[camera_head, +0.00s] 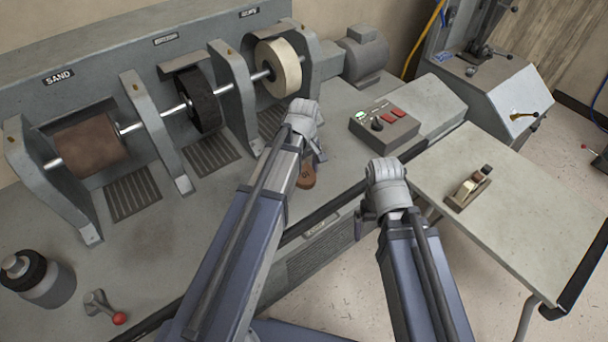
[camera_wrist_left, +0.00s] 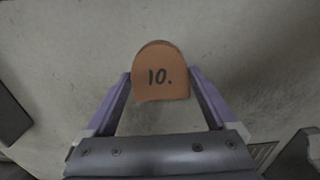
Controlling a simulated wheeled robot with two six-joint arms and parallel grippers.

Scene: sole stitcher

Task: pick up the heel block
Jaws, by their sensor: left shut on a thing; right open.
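The heel block (camera_wrist_left: 160,72) is a brown, round-topped piece marked "10." in the left wrist view. It sits between the two fingers of my left gripper (camera_wrist_left: 160,92), which is shut on it. In the head view the heel block (camera_head: 307,176) shows partly beside my left wrist, above the grey machine bench near its front edge. I cannot tell whether it touches the bench. My right gripper (camera_head: 368,222) is open, in front of the bench's edge, and its fingers are mostly hidden by the wrist.
The bench (camera_head: 150,245) carries a sanding drum (camera_head: 90,148), a black wheel (camera_head: 202,100) and a pale wheel (camera_head: 279,68). A control box (camera_head: 384,122) stands right of my left gripper. A side table (camera_head: 510,215) at right holds a small wooden-handled item (camera_head: 468,188).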

